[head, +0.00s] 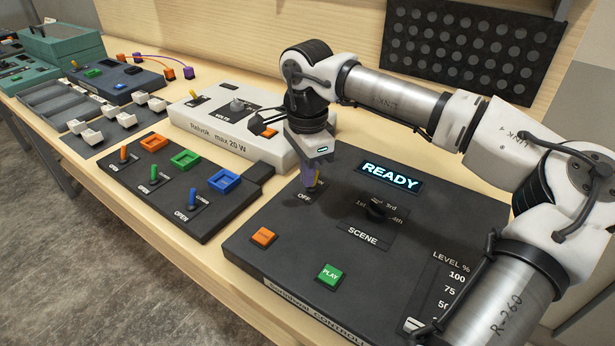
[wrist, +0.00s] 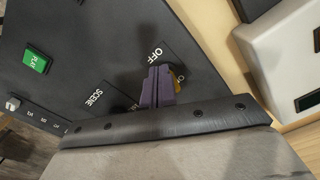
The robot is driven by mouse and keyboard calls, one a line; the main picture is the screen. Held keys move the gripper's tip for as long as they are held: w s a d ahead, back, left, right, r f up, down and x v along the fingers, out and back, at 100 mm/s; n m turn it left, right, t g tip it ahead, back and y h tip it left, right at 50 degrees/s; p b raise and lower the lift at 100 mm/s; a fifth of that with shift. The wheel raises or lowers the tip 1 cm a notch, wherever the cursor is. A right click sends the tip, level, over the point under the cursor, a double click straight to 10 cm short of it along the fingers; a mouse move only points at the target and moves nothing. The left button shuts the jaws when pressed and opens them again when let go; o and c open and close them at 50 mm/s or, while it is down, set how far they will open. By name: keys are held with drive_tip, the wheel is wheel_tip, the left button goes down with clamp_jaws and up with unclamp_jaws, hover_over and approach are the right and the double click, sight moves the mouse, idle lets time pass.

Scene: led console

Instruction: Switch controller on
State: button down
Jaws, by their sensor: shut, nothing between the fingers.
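The controller (head: 290,240) is a dark box with a lit display (head: 390,177) that reads READY. My gripper (head: 309,188) points down at the box's back left corner. In the wrist view its purple fingers (wrist: 153,90) are shut with nothing between them. They are beside a yellow switch lever (wrist: 177,78), which they partly hide. The word OFF shows near the fingers in the wrist view. I cannot tell which way the lever leans or whether the fingers touch it.
The controller also bears a black SCENE knob (head: 376,209), an orange button (head: 263,237), a green PLAY button (head: 329,275) and a level slider. A white power supply (head: 215,128) stands behind left. A dark panel (head: 180,205) with colored levers lies left. A pegboard (head: 470,45) is behind.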

wheel_tip(320, 180, up, 7)
drive_tip(key=p, duration=0.4)
drive_tip(key=shift+s+a, duration=0.25)
drive_tip(key=shift+s, duration=0.1)
idle(0.3)
